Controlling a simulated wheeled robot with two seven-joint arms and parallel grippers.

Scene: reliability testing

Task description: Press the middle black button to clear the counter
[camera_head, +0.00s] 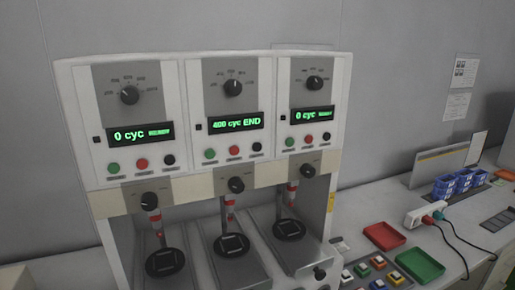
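The white test machine (208,190) stands against the wall with three panels side by side. The middle panel's counter display (236,124) reads "400 cyc END" in green. Below it sit a green button (209,154), a red button (234,150) and the middle black button (257,147). The left display (141,135) and the right display (312,114) both read "0 cyc". The left panel's black button (169,160) and the right panel's black button (327,137) also show. Neither of my grippers is in view.
Under the panels are three test stations with round black plates (165,263). To the right on the bench are a red tray (384,236), a green tray (420,265), several coloured switches (378,262), a white power strip (425,214) with cables and blue bins (458,183).

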